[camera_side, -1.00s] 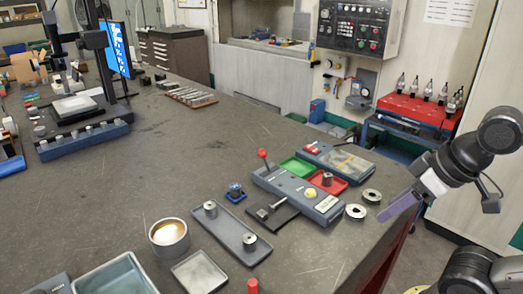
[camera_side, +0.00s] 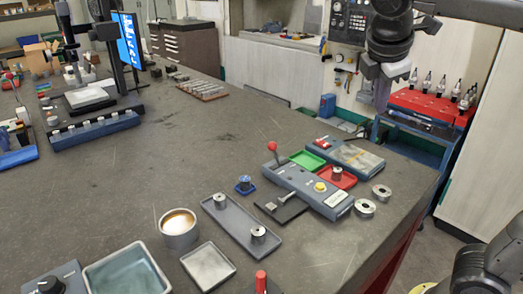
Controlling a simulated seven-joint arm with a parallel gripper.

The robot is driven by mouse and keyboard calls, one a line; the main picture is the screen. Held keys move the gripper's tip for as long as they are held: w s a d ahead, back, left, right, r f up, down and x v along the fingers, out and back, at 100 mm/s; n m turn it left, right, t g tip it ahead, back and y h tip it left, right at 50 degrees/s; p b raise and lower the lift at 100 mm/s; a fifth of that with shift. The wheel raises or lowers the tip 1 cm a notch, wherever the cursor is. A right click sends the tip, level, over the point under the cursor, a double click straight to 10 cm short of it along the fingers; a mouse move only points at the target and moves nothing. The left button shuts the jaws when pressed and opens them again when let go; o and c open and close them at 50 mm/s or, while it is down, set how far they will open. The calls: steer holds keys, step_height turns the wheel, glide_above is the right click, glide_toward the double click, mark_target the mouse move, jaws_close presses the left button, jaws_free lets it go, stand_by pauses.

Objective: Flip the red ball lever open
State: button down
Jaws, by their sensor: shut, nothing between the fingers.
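The red ball lever (camera_side: 272,147) stands up from the far left end of a blue-grey box (camera_side: 334,203) on the table. The lever's thin rod tilts slightly, with the ball at its top. The box also carries a yellow button (camera_side: 320,187). My gripper (camera_side: 382,98) hangs at the upper right, pointing down, with its fingers shut and empty. In the picture it is up and to the right of the lever, clear of it.
Green (camera_side: 307,160) and red (camera_side: 343,182) trays and a second box (camera_side: 355,157) lie beside the lever box. Metal rings (camera_side: 365,208) lie to its right, and a grey tray with cylinders (camera_side: 236,225) to its left.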

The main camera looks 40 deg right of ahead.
steer(key=w+a+f+n+g+h, duration=0.1)
steer(key=w+a+n+h, duration=0.15)
steer(key=w+a, duration=0.4)
steer(key=w+a+n+h, duration=0.1)
steer(key=w+a+n, duration=0.2)
steer(key=w, duration=0.6)
steer(key=w+a+f+n+h, duration=0.1)
steer(key=w+a+f, duration=0.1)
steer(key=a+f, duration=0.3)
steer(key=w+a+f+n+h, duration=0.1)
steer(key=w+a+f+n, duration=0.1)
steer(key=a+f, duration=0.4)
steer(key=shift+w+a+f+t, duration=0.3)
steer(key=shift+w+a+t, duration=0.1)
steer(key=shift+a, duration=0.65)
steer(key=d+r+x, duration=0.1)
steer(key=r+x, duration=0.1)
steer(key=x, duration=1.1)
steer(key=shift+d+r, duration=0.2)
